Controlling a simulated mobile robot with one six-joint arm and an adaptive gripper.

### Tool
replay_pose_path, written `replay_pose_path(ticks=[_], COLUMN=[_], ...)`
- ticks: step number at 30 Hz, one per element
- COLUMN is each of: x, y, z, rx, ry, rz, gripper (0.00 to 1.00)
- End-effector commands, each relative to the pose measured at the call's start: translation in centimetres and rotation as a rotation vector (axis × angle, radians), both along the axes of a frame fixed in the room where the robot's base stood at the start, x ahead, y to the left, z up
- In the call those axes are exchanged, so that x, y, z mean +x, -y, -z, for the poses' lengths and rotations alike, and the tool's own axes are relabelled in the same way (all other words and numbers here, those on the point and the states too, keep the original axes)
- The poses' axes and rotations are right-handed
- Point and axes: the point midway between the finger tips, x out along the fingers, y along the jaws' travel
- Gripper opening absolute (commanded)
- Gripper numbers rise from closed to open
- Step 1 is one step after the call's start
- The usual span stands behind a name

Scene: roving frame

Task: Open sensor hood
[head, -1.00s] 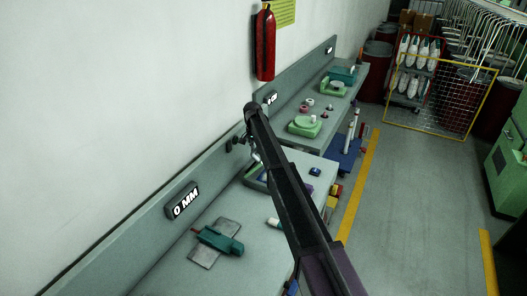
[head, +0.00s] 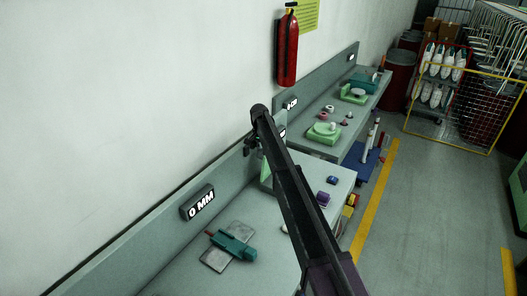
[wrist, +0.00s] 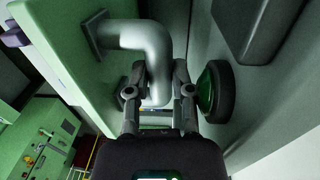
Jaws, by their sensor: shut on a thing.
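The sensor hood (wrist: 55,45) shows in the wrist view as a light green panel with a bent silver handle (wrist: 150,42). My gripper (wrist: 158,92) is shut on this handle, one finger on each side of it. In the head view a light green panel (head: 265,172), which looks like the hood, stands steeply up on the bench beside my arm. My gripper is small and dark there (head: 250,145), near the wall-side backboard. My arm hides much of the hood and whatever lies under it.
A dark round knob with a green face (wrist: 215,92) sits close to the right finger. On the near bench are a teal tool on a grey plate (head: 232,245), a purple item (head: 322,198) and a blue item (head: 333,180). A fire extinguisher (head: 287,48) hangs on the wall.

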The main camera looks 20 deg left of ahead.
Motion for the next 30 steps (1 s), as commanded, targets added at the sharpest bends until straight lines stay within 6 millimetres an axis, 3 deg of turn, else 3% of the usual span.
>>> replay_pose_path(ticks=[5, 6, 7, 20, 30], x=[0.1, 0.1, 0.1, 0.1, 0.2], y=[0.0, 0.0, 0.0, 0.3, 2.7], z=[0.0, 0.0, 0.0, -0.1, -0.4], rx=[0.002, 0.002, 0.002, 0.000, 0.000], ry=[0.001, 0.001, 0.001, 0.001, 0.000], rz=[0.000, 0.000, 0.000, 0.002, 0.004], gripper=[0.00, 0.39, 0.42, 0.42, 0.42])
